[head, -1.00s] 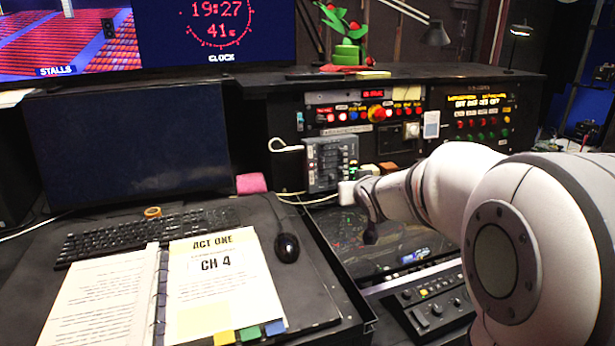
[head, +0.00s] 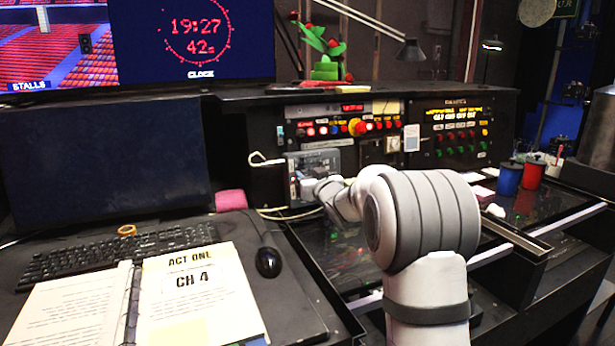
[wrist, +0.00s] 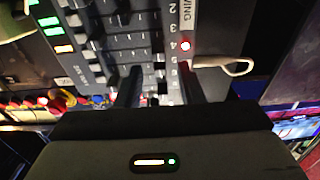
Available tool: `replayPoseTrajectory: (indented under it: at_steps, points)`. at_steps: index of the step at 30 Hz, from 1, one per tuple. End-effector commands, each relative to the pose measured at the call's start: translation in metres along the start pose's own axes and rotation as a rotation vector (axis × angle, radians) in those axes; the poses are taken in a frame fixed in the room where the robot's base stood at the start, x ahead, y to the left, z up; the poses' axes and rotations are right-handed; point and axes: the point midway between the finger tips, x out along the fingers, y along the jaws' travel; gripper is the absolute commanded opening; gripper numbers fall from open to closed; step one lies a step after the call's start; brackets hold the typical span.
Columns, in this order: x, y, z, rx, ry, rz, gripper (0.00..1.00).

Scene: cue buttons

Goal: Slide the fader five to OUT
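The grey fader panel (head: 318,162) stands upright on the console in the head view, partly hidden by my gripper (head: 312,188). In the wrist view the panel (wrist: 95,72) appears sideways, with its fader tracks running left to right. Printed numbers from 2 to 6 run down beside the tracks. My gripper (wrist: 157,72) is open there, its two dark fingers apart on either side of the lowest numbered tracks. Small pale marks show between the fingers. I cannot tell which knob is fader five, nor whether a finger touches it. The OUT mark is not readable.
Lit button rows (head: 340,126) sit above right. A black mouse (head: 268,262) and keyboard (head: 112,250) lie front left. Red and blue cups (head: 521,176) stand right.

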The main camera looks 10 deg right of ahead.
Motion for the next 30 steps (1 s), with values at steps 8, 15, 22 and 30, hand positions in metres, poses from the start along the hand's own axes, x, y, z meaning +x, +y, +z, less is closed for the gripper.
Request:
replayPoseTrajectory:
  at_steps: [8,15,22,30]
  points:
    - [0.0056,0.0001,-0.0001,0.0,0.0,0.001,0.35]
    - [0.0053,0.0001,-0.0001,0.0,0.0,0.001,0.21]
    - [0.0052,0.0002,-0.0001,0.0,0.0,0.001,0.02]
    - [0.0052,0.0002,0.0,0.0,0.0,0.001,0.0]
